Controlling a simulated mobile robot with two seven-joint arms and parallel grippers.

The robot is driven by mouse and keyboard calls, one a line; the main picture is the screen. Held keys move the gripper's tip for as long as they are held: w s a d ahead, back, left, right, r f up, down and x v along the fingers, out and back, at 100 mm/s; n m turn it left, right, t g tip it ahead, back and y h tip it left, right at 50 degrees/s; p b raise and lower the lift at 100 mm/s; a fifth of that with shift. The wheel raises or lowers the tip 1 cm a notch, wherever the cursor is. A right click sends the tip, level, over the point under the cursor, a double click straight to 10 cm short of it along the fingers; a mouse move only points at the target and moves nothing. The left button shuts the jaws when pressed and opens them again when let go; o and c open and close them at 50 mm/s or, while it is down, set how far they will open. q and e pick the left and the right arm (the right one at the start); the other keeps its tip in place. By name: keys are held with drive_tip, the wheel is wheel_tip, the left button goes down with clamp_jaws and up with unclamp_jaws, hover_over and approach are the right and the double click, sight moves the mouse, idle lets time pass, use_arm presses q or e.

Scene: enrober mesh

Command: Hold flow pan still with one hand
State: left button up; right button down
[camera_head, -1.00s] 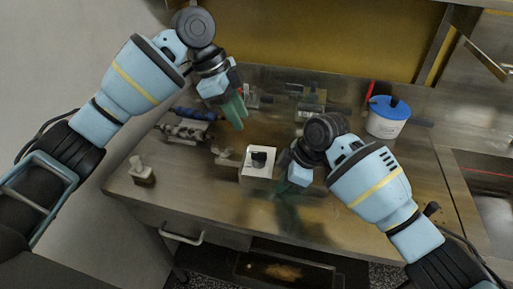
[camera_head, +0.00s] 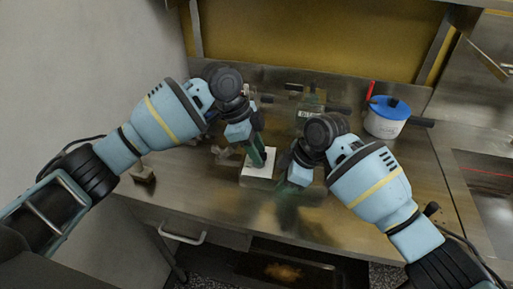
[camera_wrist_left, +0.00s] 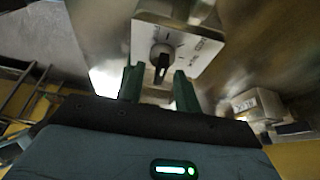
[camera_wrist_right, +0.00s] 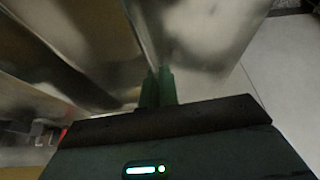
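My left gripper (camera_head: 257,157) is open above the white box (camera_head: 258,174), its green fingers pointing down. In the left wrist view, a black knob (camera_wrist_left: 160,60) on the box's marked face lies just beyond and between the fingertips (camera_wrist_left: 157,86); I see no grip on it. My right gripper (camera_head: 285,186) is low over the metal worktop, right of the box. In the right wrist view its green fingers (camera_wrist_right: 158,84) are close together at a shiny metal edge (camera_wrist_right: 141,35). This may be the flow pan's wall, but I cannot tell for sure, nor whether it is pinched.
A white tub with a blue lid (camera_head: 388,117) stands at the back right. A labelled device (camera_head: 311,113) stands at the back. The front right of the worktop (camera_head: 335,222) looks clear.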

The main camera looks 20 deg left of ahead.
use_arm(q)
clamp_jaws()
drive_tip(key=shift+m, duration=0.3)
drive_tip(key=m+g, duration=0.1)
drive_tip(key=m, duration=0.3)
drive_tip(key=shift+w+g, duration=0.1)
drive_tip(key=shift+g, duration=0.3)
drive_tip(key=shift+w+d+m+g+y, duration=0.1)
drive_tip(key=shift+m+g+y, duration=0.25)
drive_tip(key=shift+m, duration=0.7)
drive_tip(key=shift+m+g+y, duration=0.25)
drive_tip(key=shift+m+g, duration=0.1)
drive_tip(key=shift+m, duration=0.7)
unclamp_jaws()
